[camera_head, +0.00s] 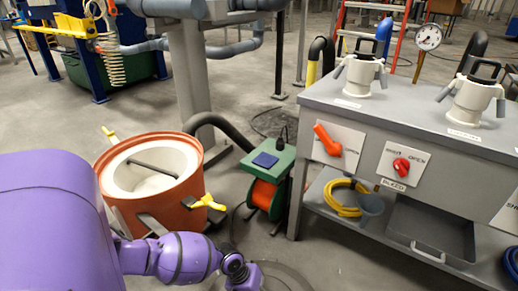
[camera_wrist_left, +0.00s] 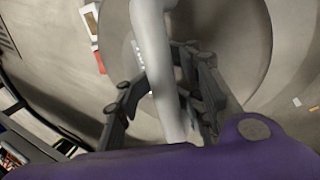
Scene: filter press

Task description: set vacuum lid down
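The vacuum lid (camera_wrist_left: 232,55) appears as a large grey disc in the left wrist view, with a pale round bar (camera_wrist_left: 152,45) across it. My left gripper (camera_wrist_left: 163,70) has a dark finger on each side of this bar and appears shut on it. In the head view, part of a round grey edge (camera_head: 300,279) shows low by the floor, beside my left gripper (camera_head: 243,284), whose fingers are cut off by the frame. Whether the lid touches the floor is unclear. My right gripper is out of view.
An open orange drum (camera_head: 185,195) with a pale lining and yellow handles stands by my left arm. A grey bench (camera_head: 400,100) with two white vessels and valve panels fills the right. Floor shows between.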

